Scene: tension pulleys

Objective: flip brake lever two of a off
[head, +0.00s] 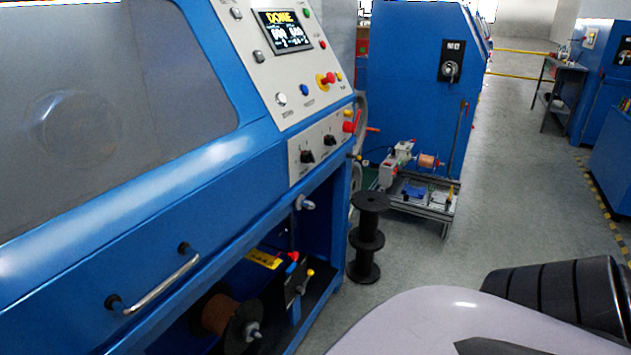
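A blue machine (180,190) fills the left side, with a lit screen (285,30) reading DONE. Its lower control plate carries two black rotary knobs, one on the left (307,156) and one on the right (330,140). A red handle (352,122) sticks out at the plate's right end. In the open bay below, a black unit (296,285) has a red-tipped part (293,256) and a yellow-tipped part (310,272). I cannot tell which part is brake lever two. Neither gripper shows; only parts of my own arm or body fill the lower right.
A copper spool (220,315) sits in the bay below a metal door handle (160,285). A black empty spool (368,240) stands on the floor beside the machine. A second blue machine (415,80) and a small framed rig (420,195) stand behind. Grey floor (520,180) is open to the right.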

